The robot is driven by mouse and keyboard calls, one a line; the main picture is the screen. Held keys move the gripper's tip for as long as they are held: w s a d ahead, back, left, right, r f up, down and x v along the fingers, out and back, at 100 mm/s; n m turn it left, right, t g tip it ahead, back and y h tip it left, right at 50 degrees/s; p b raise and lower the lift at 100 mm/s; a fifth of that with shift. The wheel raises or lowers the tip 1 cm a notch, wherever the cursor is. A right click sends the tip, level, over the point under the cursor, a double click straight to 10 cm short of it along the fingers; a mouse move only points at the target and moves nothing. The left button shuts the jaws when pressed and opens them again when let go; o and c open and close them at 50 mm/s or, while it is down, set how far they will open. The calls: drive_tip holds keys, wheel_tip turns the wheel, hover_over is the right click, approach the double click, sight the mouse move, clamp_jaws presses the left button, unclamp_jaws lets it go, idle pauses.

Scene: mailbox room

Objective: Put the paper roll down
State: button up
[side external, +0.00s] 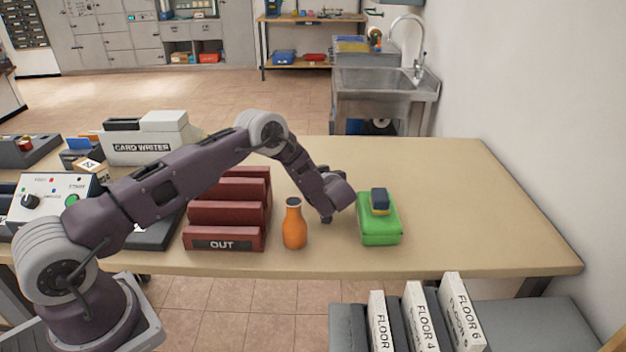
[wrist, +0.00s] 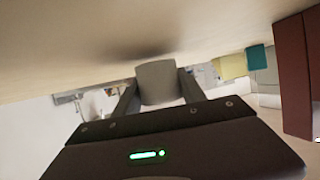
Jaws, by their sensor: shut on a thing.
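My gripper (side external: 328,217) is low over the table, between the orange bottle and the green box in the side view. In the wrist view its two fingers (wrist: 160,92) are shut on a pale grey paper roll (wrist: 159,80). The roll lies close to the tabletop (wrist: 70,45), which fills the upper part of that view, with a dark shadow beside it. I cannot tell whether the roll touches the table. In the side view the roll is hidden by my gripper.
An orange bottle (side external: 294,226) stands just left of my gripper, beside the dark red OUT tray (side external: 226,244). A green box (side external: 380,226) with a small blue-and-yellow block (side external: 380,200) on it is close on the right. The table's right part (side external: 480,215) is clear.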

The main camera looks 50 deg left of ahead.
drive_tip(key=shift+f, duration=0.4)
drive_tip(key=shift+f, duration=0.1)
drive_tip(key=o, duration=1.4)
drive_tip(key=shift+r, duration=0.2)
drive_tip(key=v, duration=1.2)
